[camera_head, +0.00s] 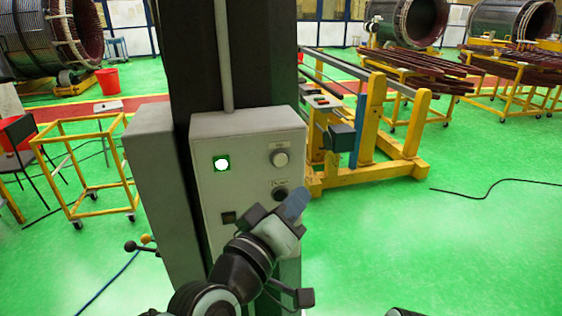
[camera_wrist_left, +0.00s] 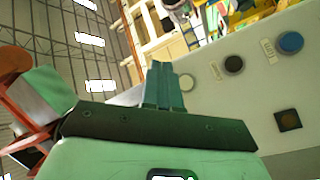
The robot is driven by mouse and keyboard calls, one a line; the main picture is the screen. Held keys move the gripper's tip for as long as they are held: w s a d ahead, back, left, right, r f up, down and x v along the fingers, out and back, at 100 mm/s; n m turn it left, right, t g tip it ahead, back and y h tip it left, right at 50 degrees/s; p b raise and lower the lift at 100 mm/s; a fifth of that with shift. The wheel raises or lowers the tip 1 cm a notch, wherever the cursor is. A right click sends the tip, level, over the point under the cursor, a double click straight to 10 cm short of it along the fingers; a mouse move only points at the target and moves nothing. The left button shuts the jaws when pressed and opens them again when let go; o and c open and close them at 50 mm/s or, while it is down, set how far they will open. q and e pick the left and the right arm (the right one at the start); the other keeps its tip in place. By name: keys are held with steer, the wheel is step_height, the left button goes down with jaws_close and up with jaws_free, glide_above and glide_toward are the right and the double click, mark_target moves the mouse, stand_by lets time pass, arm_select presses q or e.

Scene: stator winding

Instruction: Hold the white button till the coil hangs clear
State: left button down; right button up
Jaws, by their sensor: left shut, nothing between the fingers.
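The white button (camera_head: 280,158) is at the upper right of a grey control box (camera_head: 240,130) on a dark column. A black button (camera_head: 280,194) is below it. My left gripper (camera_head: 297,203) is shut and empty in front of the box, its fingertips lower right of the black button and below the white one. In the left wrist view the shut fingers (camera_wrist_left: 165,75) appear just beside the white button (camera_wrist_left: 187,80); I see no clear contact. A blue button (camera_wrist_left: 290,42) shows there too, hidden in the head view. No hanging coil is in view. My right gripper is out of view.
A lamp (camera_head: 221,163) on the box glows white with a green rim; a dark square lamp (camera_head: 229,218) is below it. A yellow stand (camera_head: 370,165) is behind at right, a yellow frame cart (camera_head: 85,165) at left. Green floor is free at lower right.

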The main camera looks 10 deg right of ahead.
mark_target(280, 160)
arm_select(q)
steer(key=shift+w+a+f+b, duration=0.1)
steer(key=shift+w+b, duration=0.5)
steer(key=shift+w, duration=1.5)
steer(key=shift+w+a+b, duration=0.1)
steer(key=shift+w+b, duration=0.45)
steer(key=shift+w, duration=1.5)
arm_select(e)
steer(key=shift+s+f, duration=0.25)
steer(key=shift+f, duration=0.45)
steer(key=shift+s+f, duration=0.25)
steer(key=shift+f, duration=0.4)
arm_select(q)
steer(key=shift+w, duration=0.4)
steer(key=shift+w, duration=0.4)
steer(key=shift+s, duration=0.1)
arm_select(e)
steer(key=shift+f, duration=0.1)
arm_select(q)
steer(key=shift+s, duration=0.7)
